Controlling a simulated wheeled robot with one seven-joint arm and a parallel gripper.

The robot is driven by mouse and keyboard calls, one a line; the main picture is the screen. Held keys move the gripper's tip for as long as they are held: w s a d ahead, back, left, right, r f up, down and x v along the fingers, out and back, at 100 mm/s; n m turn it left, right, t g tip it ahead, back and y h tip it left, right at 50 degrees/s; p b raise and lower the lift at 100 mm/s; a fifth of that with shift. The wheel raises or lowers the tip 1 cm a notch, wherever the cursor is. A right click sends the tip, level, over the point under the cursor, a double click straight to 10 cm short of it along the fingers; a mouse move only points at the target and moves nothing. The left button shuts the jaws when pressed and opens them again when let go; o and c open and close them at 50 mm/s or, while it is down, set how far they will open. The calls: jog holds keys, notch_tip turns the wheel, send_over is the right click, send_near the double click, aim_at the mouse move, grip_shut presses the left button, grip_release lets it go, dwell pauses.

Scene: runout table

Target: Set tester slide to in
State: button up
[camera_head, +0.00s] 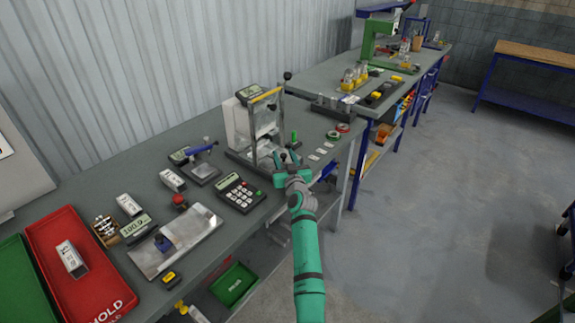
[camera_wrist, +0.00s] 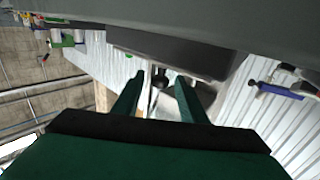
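The tester (camera_head: 262,130) is a grey base with a white box, an upright metal frame with a yellow top bar, and a small display. It stands near the middle of the bench. My gripper (camera_head: 287,157) is at the front right of its base. In the wrist view the two green fingers (camera_wrist: 158,92) are apart. A dark round knob (camera_wrist: 160,78) shows in line with the gap between them, beside the grey base (camera_wrist: 170,50); I cannot tell whether it belongs to the slide. No contact is visible. The slide's position cannot be made out.
A green-handled part (camera_head: 294,137) stands just behind my gripper.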

jog(key=v, duration=1)
jog(key=shift+s+d, duration=0.1)
jog(key=shift+s, duration=0.05)
